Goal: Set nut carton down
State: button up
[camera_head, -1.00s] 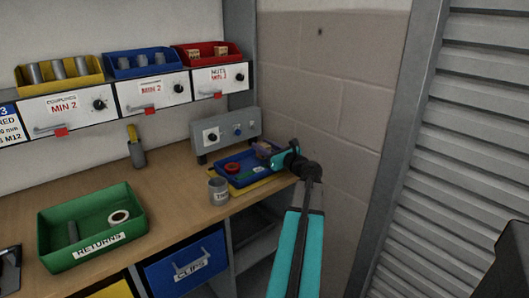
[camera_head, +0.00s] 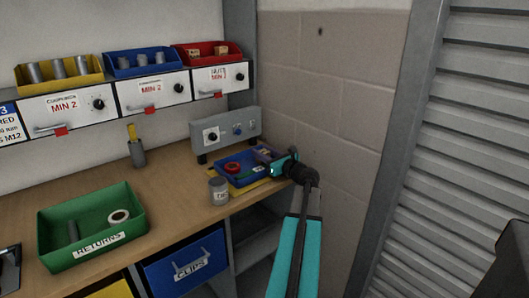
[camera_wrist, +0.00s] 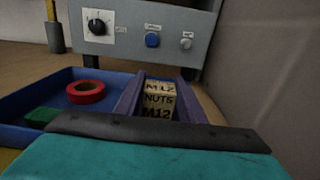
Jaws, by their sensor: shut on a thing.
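The nut carton (camera_wrist: 158,100) is a small tan box marked "M12 NUTS". In the wrist view it sits between the two purple fingers of my gripper (camera_wrist: 157,97), which is shut on it. In the head view my gripper (camera_head: 266,154) is at the right end of the blue tray (camera_head: 236,180), and the carton is mostly hidden there. I cannot tell whether the carton touches the tray floor. The tray also shows in the wrist view (camera_wrist: 32,92), with a red tape roll (camera_wrist: 85,92) and a green item (camera_wrist: 42,117) left of the carton.
A grey control box (camera_head: 226,133) stands close behind the tray. A grey tin (camera_head: 218,191) stands in front of it at the left. A green returns bin (camera_head: 92,230) is farther left on the bench (camera_head: 170,200). A block wall (camera_head: 320,90) rises close to the right.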

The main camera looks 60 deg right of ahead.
jog(key=shift+f, duration=0.15)
jog(key=o, duration=1.2)
jog(key=v, duration=1.2)
jog(key=shift+a, duration=0.1)
jog(key=shift+w, duration=0.1)
